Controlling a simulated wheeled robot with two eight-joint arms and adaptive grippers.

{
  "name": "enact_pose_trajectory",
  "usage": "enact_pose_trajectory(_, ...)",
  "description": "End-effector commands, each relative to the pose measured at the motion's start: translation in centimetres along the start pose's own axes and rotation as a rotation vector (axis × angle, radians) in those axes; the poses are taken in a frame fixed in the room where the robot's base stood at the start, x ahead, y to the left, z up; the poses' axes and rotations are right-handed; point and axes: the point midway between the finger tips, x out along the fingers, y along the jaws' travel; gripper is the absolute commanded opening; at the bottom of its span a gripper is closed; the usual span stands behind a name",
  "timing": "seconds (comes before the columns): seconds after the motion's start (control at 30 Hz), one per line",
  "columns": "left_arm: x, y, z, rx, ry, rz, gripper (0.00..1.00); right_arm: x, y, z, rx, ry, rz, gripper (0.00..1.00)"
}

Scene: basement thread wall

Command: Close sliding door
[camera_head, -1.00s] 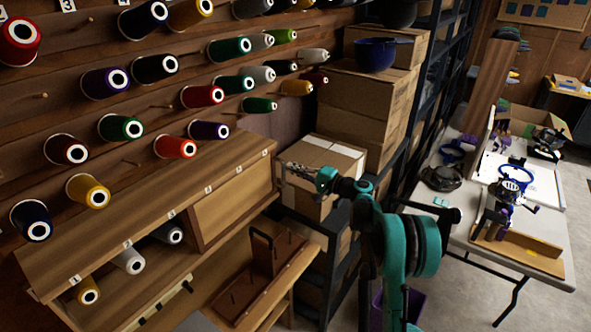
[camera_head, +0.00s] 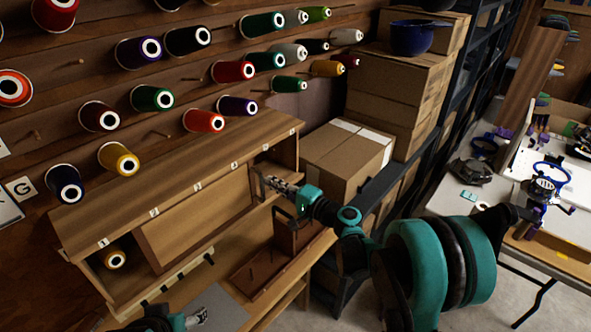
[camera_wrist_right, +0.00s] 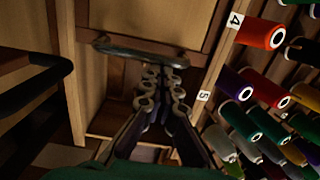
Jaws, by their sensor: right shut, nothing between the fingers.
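The sliding door (camera_head: 200,215) is a light wooden panel in the low cabinet (camera_head: 170,175) under the thread wall. It covers the middle of the front, with an opening on each side. My right gripper (camera_head: 268,183) is shut and empty at the right opening, beside the door's right edge. In the right wrist view the gripper (camera_wrist_right: 164,80) points at the door (camera_wrist_right: 150,15). A dark bar (camera_wrist_right: 140,50) crosses the door's edge ahead of the fingertips; contact is unclear. My left gripper (camera_head: 198,318) is partly visible at the bottom, its opening unclear.
Colored spools on pegs fill the wall above. A brown tray with a handle (camera_head: 262,272) sits on the shelf below. Cardboard boxes (camera_head: 345,160) stand right of the cabinet; a worktable (camera_head: 455,205) is further right.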

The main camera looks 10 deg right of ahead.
Motion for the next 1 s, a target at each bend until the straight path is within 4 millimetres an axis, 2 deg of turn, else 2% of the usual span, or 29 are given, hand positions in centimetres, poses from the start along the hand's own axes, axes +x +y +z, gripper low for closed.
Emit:
enact_pose_trajectory(0.03, 0.1, 0.0, 0.1, 0.0, 0.0, 0.0, 0.7, 0.1, 0.1, 2.0, 0.0, -0.006, 0.0, 0.0)
enact_pose_trajectory(0.2, 0.3, 0.0, 0.2, 0.0, 0.0, 0.0, 0.7, 0.3, 0.0, 6.7, 0.0, -0.006, 0.0, 0.0)
enact_pose_trajectory(0.4, 0.4, 0.0, 0.3, 0.0, 0.0, 0.0, 0.7, 0.5, 0.0, 10.3, 0.0, -0.004, 0.0, 0.0)
enact_pose_trajectory(0.6, 0.5, 0.0, 0.3, 0.0, 0.0, 0.0, 0.7, 0.6, 0.0, 12.0, 0.0, -0.002, 0.0, 0.0)
enact_pose_trajectory(1.0, 0.5, 0.0, 0.3, 0.0, 0.0, 0.0, 0.7, 0.6, 0.0, 12.5, 0.0, -0.005, 0.0, 0.0)
